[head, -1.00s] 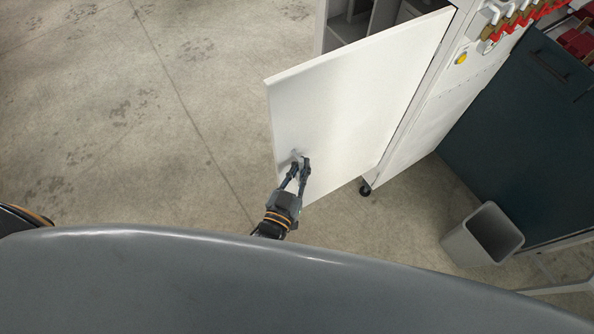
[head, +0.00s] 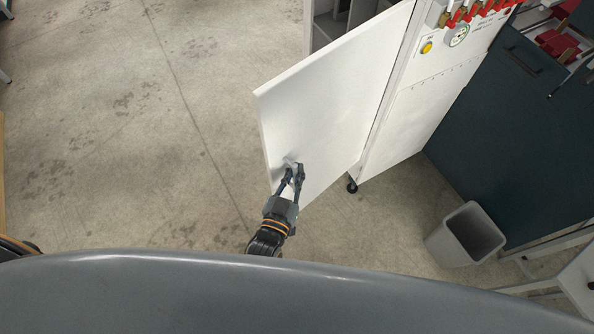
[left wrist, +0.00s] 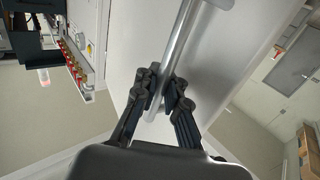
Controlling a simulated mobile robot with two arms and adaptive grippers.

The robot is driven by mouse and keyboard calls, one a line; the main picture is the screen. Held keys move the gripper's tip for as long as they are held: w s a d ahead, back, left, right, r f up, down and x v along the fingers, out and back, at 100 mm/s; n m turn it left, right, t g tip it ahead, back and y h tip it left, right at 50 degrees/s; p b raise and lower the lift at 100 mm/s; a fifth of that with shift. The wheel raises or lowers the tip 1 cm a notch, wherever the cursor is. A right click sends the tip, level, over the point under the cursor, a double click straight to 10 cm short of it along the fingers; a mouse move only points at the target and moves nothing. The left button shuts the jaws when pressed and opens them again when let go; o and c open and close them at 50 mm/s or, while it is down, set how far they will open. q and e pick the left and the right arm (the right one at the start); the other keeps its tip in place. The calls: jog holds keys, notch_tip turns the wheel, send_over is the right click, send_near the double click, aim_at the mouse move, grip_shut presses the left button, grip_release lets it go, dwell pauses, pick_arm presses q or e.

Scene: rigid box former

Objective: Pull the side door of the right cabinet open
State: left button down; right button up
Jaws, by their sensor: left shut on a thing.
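The white side door (head: 325,110) of the cabinet (head: 420,90) stands swung out from the cabinet in the head view, and part of the shelved inside shows behind its top edge. My left gripper (head: 294,170) is at the door's lower outer part. In the left wrist view, my left gripper (left wrist: 160,98) is shut on the metal bar handle (left wrist: 178,50), with one finger on each side of it. The handle runs across the door face (left wrist: 225,50). My right gripper is not in view.
A grey waste bin (head: 466,236) stands on the floor right of the cabinet, beside a dark blue cabinet (head: 510,120). A caster (head: 352,186) shows under the white cabinet. The concrete floor (head: 120,130) left of the door is open.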

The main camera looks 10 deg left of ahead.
pick_arm(q)
jog(key=shift+s+a+f, duration=0.2)
jog(key=shift+a+f, duration=0.05)
jog(key=shift+f, duration=0.15)
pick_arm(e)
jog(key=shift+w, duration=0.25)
pick_arm(q)
jog(key=c, duration=1.6)
grip_release()
jog(key=shift+c, duration=0.2)
jog(key=shift+o, duration=1.2)
jog(key=shift+s+a+r, duration=0.1)
jog(key=shift+r, duration=0.2)
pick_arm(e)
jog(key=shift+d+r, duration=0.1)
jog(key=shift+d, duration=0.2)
pick_arm(q)
jog(key=s+a, duration=0.2)
jog(key=s, duration=1)
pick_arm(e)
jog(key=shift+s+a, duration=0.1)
pick_arm(q)
jog(key=shift+a, duration=0.1)
